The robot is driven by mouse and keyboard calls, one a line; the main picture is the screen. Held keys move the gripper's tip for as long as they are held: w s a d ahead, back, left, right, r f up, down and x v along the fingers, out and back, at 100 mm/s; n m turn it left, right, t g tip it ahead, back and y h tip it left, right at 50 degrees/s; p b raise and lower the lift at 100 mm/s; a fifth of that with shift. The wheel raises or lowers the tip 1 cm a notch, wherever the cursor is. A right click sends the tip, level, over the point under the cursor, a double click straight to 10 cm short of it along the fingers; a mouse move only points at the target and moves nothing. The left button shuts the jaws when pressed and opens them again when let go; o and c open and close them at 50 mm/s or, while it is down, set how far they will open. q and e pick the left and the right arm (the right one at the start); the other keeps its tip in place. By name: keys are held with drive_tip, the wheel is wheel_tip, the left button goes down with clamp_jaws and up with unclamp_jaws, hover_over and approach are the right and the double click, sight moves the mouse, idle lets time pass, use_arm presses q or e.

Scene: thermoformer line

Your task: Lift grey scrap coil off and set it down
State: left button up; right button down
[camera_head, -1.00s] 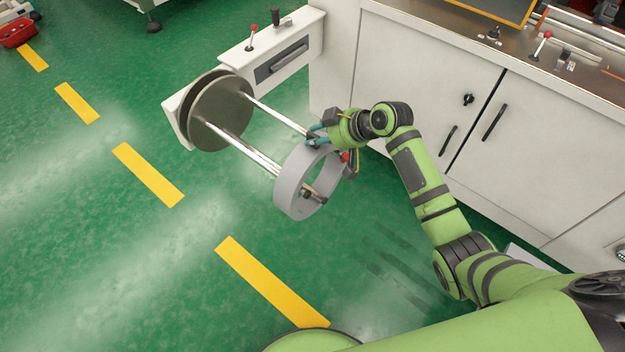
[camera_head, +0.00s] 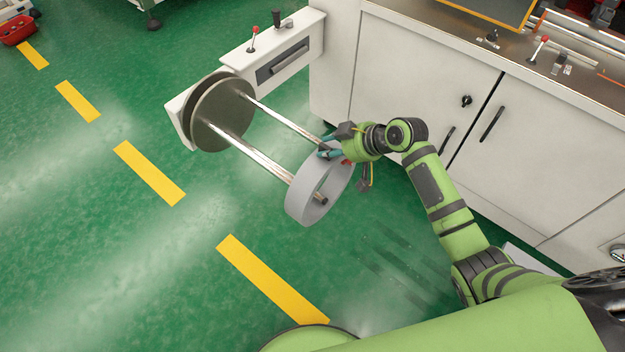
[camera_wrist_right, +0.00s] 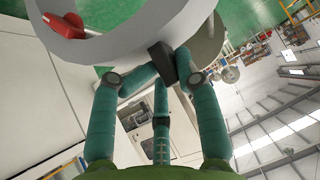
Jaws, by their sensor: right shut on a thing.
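The grey scrap coil (camera_head: 303,205) is a wide, pale ring at the free end of the two-rod holder. The lower rod (camera_head: 262,165) runs behind the coil's left wall, and its dark tip shows inside the ring's opening. The coil is still around that tip. My right gripper (camera_head: 326,153) is shut on the coil's upper rim. In the right wrist view the coil (camera_wrist_right: 125,48) fills the top, with the teal fingers (camera_wrist_right: 160,78) at its edge. The fingers partly hide the upper rod's end. My left gripper is not in view.
A round metal disc (camera_head: 222,115) backs the rods at the machine's side. A white cabinet (camera_head: 420,75) stands close behind my right arm. Green floor (camera_head: 110,260) with yellow dashes (camera_head: 270,280) lies open at left and below. A red basket (camera_head: 18,32) sits far left.

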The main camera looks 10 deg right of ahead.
sight(335, 164)
drive_tip(key=shift+g, duration=0.3)
drive_tip(key=shift+s+d+f+p, duration=0.25)
drive_tip(key=shift+s+d, duration=0.2)
drive_tip(key=shift+s, duration=0.25)
drive_tip(key=shift+s+d+f+p, duration=0.15)
drive_tip(key=shift+s+d+p, duration=0.25)
drive_tip(key=shift+s, duration=0.25)
drive_tip(key=shift+s+d+f+p, duration=0.25)
drive_tip(key=shift+s+d, duration=0.25)
drive_tip(key=shift+s, duration=0.2)
drive_tip(key=shift+s+d+r+p, duration=0.15)
drive_tip(key=shift+s+d+p, duration=0.2)
drive_tip(key=shift+s, duration=0.2)
